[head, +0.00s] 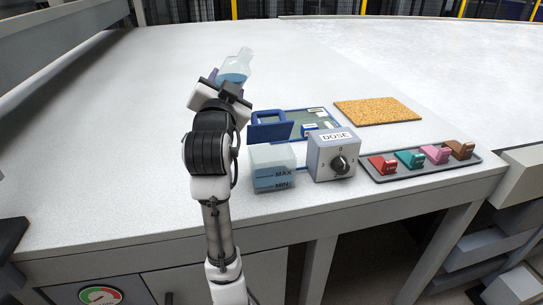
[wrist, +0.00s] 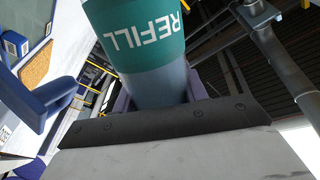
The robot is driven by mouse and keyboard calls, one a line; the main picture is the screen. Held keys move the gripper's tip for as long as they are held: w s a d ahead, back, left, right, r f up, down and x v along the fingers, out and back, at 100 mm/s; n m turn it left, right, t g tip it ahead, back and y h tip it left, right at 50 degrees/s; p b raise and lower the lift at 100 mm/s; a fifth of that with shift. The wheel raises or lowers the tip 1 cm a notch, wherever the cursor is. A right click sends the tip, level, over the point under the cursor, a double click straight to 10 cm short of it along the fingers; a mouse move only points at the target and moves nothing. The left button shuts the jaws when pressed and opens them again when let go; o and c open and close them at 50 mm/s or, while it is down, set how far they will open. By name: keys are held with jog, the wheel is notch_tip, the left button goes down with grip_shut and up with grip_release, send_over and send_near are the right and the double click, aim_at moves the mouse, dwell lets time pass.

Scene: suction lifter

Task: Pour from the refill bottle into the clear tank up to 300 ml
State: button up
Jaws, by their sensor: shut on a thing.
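The refill bottle (head: 236,67) is clear with blue liquid inside and leans a little to the right, its neck pointing up. In the wrist view its teal label reading REFILL (wrist: 135,28) fills the top middle. My gripper (head: 228,82) is shut on the bottle, with purple fingers on either side of it in the wrist view (wrist: 160,92). The clear tank (head: 272,168) stands near the table's front edge, with MAX and MIN marks and a bluish lower part. The bottle is behind and left of the tank, apart from it. No 300 ml mark is legible.
The grey DOSE box (head: 332,157) with a black knob stands right of the tank. Behind them is a blue-framed tray (head: 290,112), then a cork mat (head: 377,111). A dark tray (head: 425,168) of coloured clips lies at right. The table's left and back are clear.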

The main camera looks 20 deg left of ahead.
jog(key=shift+r+m, duration=0.15)
jog(key=shift+m, duration=0.25)
jog(key=shift+f+b, duration=0.25)
jog(key=shift+b, duration=0.3)
jog(key=shift+a+f+m+t+b, duration=0.15)
jog(key=shift+m+t+b, duration=0.15)
jog(key=shift+m+b, duration=0.4)
jog(key=shift+m+h, duration=0.3)
jog(key=shift+s+a+f+m+t+b, duration=0.1)
jog(key=shift+a+m+t+b, duration=0.1)
jog(key=shift+m+b, duration=0.3)
jog(key=shift+a+f+m+t+b, duration=0.1)
jog(key=shift+a+m+b, duration=0.05)
jog(key=shift+m+b, duration=0.3)
jog(key=shift+a+f+m+h+b, duration=0.2)
jog(key=shift+f+m+b, duration=0.4)
jog(key=shift+f+b, duration=0.45)
jog(key=shift+a+f+m+h+b, duration=0.1)
jog(key=shift+f+m+h+b, duration=0.1)
jog(key=shift+f+m+b, duration=0.6)
jog(key=shift+r, duration=0.1)
jog(key=shift+r+m+t+h+b, duration=0.3)
jog(key=shift+r+m+h+b, duration=0.15)
jog(key=shift+m, duration=0.3)
jog(key=shift+d+r+m+h+b, duration=0.4)
jog(key=shift+r+m, duration=0.3)
jog(key=shift+m, duration=0.4)
